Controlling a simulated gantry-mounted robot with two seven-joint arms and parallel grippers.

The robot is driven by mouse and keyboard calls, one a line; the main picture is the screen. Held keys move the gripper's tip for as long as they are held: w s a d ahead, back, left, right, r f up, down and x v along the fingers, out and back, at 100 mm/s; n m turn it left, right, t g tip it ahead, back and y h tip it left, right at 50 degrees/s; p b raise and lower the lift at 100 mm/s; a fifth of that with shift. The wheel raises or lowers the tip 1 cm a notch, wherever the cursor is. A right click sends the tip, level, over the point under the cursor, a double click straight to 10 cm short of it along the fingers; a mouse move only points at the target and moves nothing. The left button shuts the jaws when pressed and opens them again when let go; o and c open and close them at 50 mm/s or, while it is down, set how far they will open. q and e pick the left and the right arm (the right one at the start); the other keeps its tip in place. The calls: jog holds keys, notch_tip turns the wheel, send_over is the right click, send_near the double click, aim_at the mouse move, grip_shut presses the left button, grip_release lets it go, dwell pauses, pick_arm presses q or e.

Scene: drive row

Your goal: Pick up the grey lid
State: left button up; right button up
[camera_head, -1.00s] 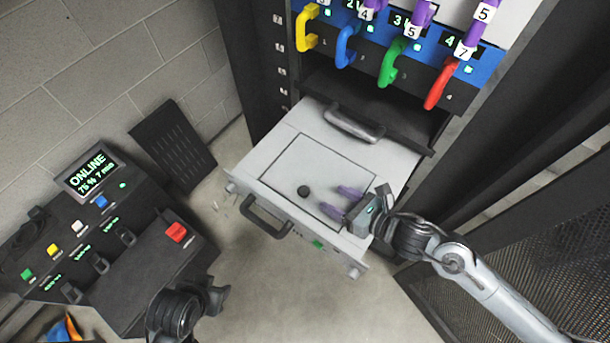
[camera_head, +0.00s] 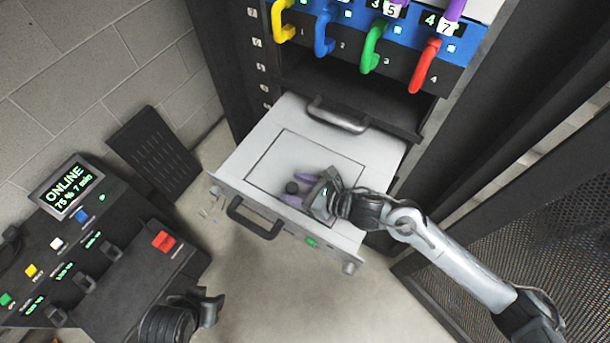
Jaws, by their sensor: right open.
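The grey lid (camera_head: 318,157) is a flat square panel, outlined in black, lying in the top of the pulled-out grey drawer (camera_head: 231,172). A small round black knob (camera_head: 292,187) stands on the lid toward its front side. My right gripper (camera_head: 294,188) is open over the front part of the lid. Its purple fingers appear on either side of the knob; I cannot tell whether they touch it. My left gripper (camera_head: 212,308) shows only partly at the bottom edge, dark, away from the drawer; its jaws cannot be made out.
A rack with yellow, blue, green and red handles (camera_head: 424,66) rises behind the drawer. The drawer has a black front handle (camera_head: 255,218) and a grey bar (camera_head: 337,114) at the back. A console (camera_head: 98,255) stands left. A mesh door (camera_head: 535,235) is at right.

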jog(key=shift+x, duration=1)
jog(key=shift+d, duration=0.1)
jog(key=shift+c, duration=0.8)
jog(key=shift+r, duration=0.15)
grip_shut()
